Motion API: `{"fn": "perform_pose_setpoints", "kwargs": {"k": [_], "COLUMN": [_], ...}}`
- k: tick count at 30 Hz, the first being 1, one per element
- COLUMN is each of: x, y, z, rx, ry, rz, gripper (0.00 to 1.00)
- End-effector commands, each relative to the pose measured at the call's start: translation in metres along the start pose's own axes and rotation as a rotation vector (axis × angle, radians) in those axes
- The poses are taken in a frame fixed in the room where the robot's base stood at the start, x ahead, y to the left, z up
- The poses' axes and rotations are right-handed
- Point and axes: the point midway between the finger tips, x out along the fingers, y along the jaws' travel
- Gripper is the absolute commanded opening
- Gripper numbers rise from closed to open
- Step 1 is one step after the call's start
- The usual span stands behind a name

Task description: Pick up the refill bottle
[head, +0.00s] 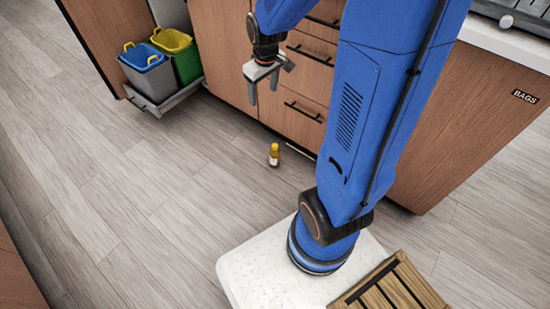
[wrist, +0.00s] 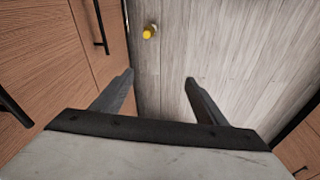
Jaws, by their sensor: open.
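My gripper (head: 263,92) is open and empty, up in front of the drawers and well above the bottle. Its two fingers (wrist: 160,78) show apart in the wrist view, with nothing between them.
Cabinet drawers with black handles (head: 303,112) stand right behind my gripper. A pull-out with grey-blue (head: 148,75) and green-yellow (head: 180,55) bins is open at the upper left. A wooden slatted crate (head: 395,290) is at the lower right. Floor left of the bottle is clear.

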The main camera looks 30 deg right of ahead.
Motion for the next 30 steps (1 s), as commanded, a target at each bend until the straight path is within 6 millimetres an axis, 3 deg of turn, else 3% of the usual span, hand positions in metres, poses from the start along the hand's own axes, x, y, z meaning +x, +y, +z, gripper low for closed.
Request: {"fn": "perform_pose_setpoints", "kwargs": {"k": [6,14,24,30], "x": [0.066,0.148,0.261,0.310], "y": [0.022,0.045,0.067,0.073], "z": [-0.015,-0.020,-0.006,0.008], "rx": [-0.040,-0.089,-0.152,-0.180], "ry": [-0.047,-0.094,-0.149,-0.171], "rz": [-0.013,-0.033,-0.066,-0.082], "gripper": [0.66,0.66,0.66,0.66]}}
